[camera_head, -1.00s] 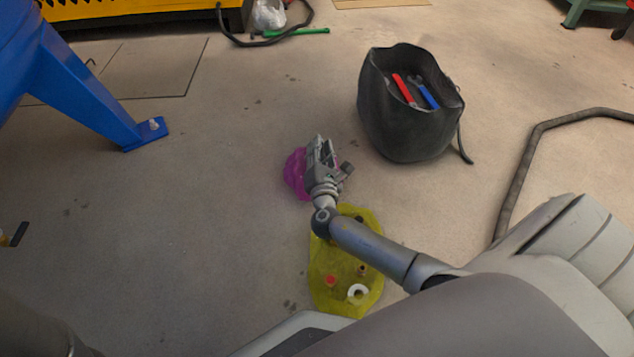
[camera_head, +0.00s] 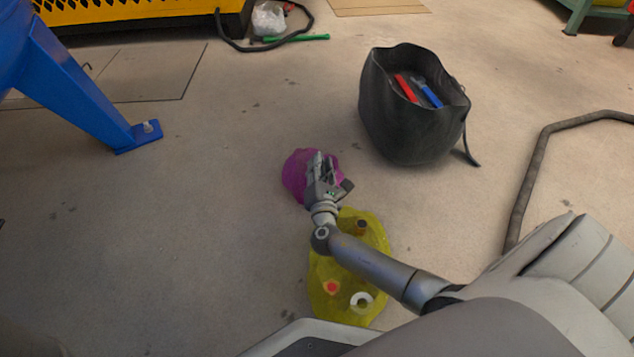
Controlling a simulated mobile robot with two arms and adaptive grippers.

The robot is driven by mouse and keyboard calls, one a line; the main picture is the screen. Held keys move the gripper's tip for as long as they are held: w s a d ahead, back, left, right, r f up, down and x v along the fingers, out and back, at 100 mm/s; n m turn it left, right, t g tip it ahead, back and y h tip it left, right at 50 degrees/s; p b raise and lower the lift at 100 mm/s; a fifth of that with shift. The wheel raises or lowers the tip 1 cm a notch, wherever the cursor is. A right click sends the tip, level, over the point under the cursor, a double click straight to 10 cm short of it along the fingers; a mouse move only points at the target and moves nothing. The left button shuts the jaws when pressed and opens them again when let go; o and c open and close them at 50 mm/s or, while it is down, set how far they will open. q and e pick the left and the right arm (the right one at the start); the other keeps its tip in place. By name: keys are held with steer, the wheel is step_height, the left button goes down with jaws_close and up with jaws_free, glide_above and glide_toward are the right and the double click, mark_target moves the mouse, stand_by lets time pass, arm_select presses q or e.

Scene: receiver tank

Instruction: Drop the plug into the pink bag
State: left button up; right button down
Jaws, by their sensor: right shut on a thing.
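The pink bag (camera_head: 296,178), magenta in colour, lies on the floor near the middle of the head view. My right gripper (camera_head: 319,160) is over it and covers its middle and right part. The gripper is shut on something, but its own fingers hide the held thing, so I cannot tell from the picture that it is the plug. I cannot tell whether the fingertips touch the bag. My left gripper is not in view.
A yellow bag (camera_head: 375,240) with several small parts lies just below the pink bag, partly under my right arm. A black tool bag (camera_head: 405,130) stands to the upper right. A dark hose (camera_head: 525,190) lies at right. A blue leg (camera_head: 85,95) stands at left.

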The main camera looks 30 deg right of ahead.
steer(key=shift+r, duration=0.1)
steer(key=c, duration=1.2)
jaws_free()
step_height(320, 180, up, 10)
